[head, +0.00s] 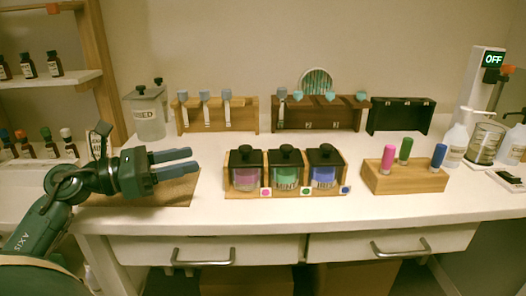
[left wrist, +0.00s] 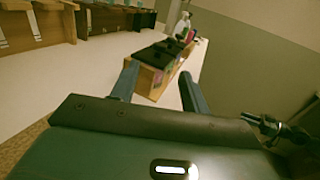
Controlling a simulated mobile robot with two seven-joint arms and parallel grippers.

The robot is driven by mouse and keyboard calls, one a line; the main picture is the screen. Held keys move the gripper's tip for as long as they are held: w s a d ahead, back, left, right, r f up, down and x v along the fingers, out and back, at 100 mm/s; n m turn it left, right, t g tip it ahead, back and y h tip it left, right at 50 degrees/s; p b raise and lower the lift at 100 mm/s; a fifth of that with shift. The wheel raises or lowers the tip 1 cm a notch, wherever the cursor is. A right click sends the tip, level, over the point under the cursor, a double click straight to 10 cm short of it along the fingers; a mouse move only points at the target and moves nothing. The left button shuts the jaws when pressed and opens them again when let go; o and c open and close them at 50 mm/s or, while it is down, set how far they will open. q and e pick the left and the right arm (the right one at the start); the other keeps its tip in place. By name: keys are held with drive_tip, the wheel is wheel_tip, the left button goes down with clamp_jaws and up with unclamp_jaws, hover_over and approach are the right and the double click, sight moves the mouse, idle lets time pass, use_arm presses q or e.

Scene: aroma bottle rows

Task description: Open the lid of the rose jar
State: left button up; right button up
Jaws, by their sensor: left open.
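Three jars with black knobbed lids stand in a row in a wooden holder (head: 285,192) at the middle of the counter. The left jar (head: 246,179) has pink-purple contents and a pink dot on its tag, which fits the rose jar; its black lid (head: 246,157) is on. The jars beside it hold green (head: 285,181) and blue (head: 324,178) contents, also lidded. My left gripper (head: 193,160) is open and empty, left of the rose jar and apart from it. In the left wrist view the jar row (left wrist: 160,55) shows beyond the open fingers (left wrist: 157,73). My right gripper is out of view.
A wooden block (head: 405,179) with pink, green and blue sticks stands right of the jars. Racks (head: 217,118) with hanging tools and a clear canister (head: 148,118) stand behind. A brown mat (head: 180,192) lies under my left gripper. Bottles and a beaker (head: 485,143) stand far right.

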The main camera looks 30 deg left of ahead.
sight(245, 147)
use_arm(q)
drive_tip(key=p+x, duration=0.2)
drive_tip(key=x, duration=0.9)
drive_tip(key=shift+w+d+r, duration=0.1)
drive_tip(key=shift+x, duration=1)
clamp_jaws()
